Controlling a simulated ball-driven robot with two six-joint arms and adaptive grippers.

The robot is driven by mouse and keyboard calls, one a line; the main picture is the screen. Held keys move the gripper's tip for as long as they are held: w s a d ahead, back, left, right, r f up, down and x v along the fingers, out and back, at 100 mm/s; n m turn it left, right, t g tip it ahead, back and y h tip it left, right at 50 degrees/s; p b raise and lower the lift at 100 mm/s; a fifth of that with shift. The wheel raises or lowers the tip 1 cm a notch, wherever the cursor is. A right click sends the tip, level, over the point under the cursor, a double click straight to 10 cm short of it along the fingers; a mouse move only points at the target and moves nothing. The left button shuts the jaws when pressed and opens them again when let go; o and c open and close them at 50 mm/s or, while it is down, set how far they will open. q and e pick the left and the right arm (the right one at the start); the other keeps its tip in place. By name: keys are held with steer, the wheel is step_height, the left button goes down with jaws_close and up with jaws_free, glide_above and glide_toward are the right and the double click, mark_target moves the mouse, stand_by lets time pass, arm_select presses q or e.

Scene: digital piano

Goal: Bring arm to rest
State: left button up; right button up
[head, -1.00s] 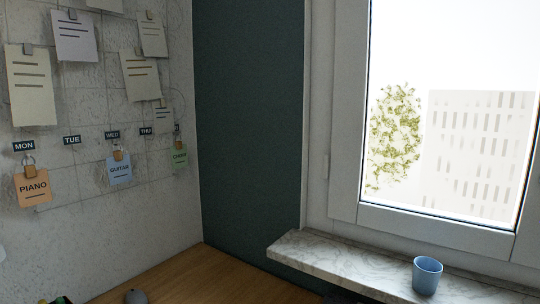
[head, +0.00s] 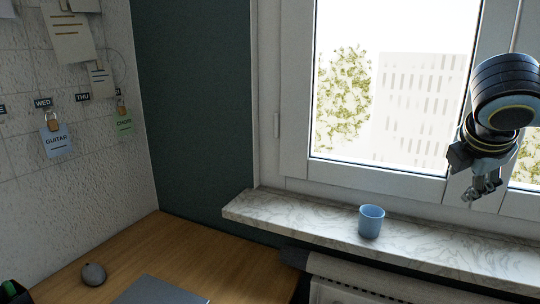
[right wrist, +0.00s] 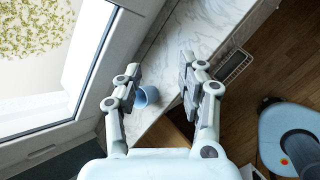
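My right gripper (head: 482,188) hangs at the right of the head view, in front of the window frame, with its fingers pointing down. In the right wrist view my right gripper (right wrist: 160,66) has its two fingers spread wide apart, with nothing held between them. A blue cup (head: 371,221) stands upright on the marble sill (head: 290,221), left of and lower than the gripper in the head view. The cup (right wrist: 146,96) shows in the gap between the fingers in the right wrist view, apart from them. My left gripper is in neither current view.
The window (head: 458,120) with its white frame is behind my right arm. A radiator (head: 350,290) is under the sill. Tags hang on the left wall.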

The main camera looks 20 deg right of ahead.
steer(key=s+a+f+m+y, duration=0.2)
steer(key=s+a+f+m, duration=0.2)
steer(key=a+f, duration=0.3)
steer(key=s+a+f+m+y, duration=0.2)
steer(key=s+a+f+m, duration=0.25)
steer(key=a, duration=0.45)
steer(key=s+a+f+m+y, duration=0.2)
steer(key=s+a+f+m, duration=0.25)
steer(key=a, duration=0.35)
step_height(320, 180, down, 32)
steer(key=s+d+f+m+g+b, duration=0.1)
steer(key=d+g+b, duration=0.1)
steer(key=b, duration=0.4)
steer(key=s+d+f+g+b, duration=0.1)
steer(key=s+f+b, duration=0.4)
steer(key=s+f, duration=1.4)
step_height(320, 180, down, 2)
steer(key=shift+d+f, duration=0.2)
steer(key=shift+s, duration=0.1)
